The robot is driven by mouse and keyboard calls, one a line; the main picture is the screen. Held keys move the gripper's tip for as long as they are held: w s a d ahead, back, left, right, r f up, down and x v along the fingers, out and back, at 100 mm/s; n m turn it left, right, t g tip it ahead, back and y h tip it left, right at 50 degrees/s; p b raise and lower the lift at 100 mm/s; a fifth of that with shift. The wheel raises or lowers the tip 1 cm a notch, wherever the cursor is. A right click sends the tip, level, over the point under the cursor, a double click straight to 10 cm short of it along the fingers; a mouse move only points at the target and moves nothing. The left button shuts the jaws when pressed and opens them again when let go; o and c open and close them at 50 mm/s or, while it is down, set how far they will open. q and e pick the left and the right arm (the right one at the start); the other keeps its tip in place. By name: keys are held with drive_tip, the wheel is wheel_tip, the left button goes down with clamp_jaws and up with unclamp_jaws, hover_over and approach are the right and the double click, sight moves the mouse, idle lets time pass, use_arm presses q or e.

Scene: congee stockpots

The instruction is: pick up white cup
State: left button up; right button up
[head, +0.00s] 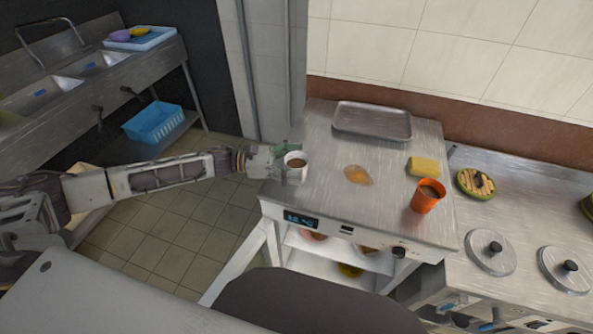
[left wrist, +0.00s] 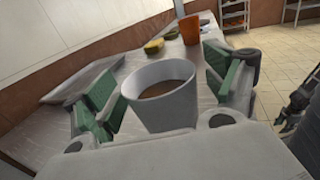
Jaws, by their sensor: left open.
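The white cup (head: 295,168) stands upright near the left edge of the steel counter in the head view, with something brown inside. In the left wrist view the cup (left wrist: 165,110) sits between the two green-padded fingers of my left gripper (left wrist: 160,92). The left finger looks apart from the cup; whether the right finger touches it I cannot tell. In the head view my left gripper (head: 290,161) reaches in from the left, open around the cup.
An orange cup (head: 425,198), a yellow sponge (head: 423,167) and an orange-brown spill (head: 358,175) are on the counter (head: 330,210) to the right. A metal tray (head: 372,121) lies at the back. Round lids (head: 490,252) are at the far right.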

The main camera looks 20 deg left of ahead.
drive_tip(key=shift+d, duration=0.1)
use_arm(q)
drive_tip(key=c, duration=1.2)
use_arm(e)
drive_tip(key=shift+s+d, duration=0.1)
drive_tip(key=shift+d, duration=0.1)
use_arm(q)
drive_tip(key=shift+r, duration=0.9)
wheel_tip(320, 180, up, 8)
drive_tip(key=shift+r, duration=0.15)
use_arm(e)
drive_tip(key=shift+d+f, duration=0.2)
drive_tip(key=shift+d, duration=0.35)
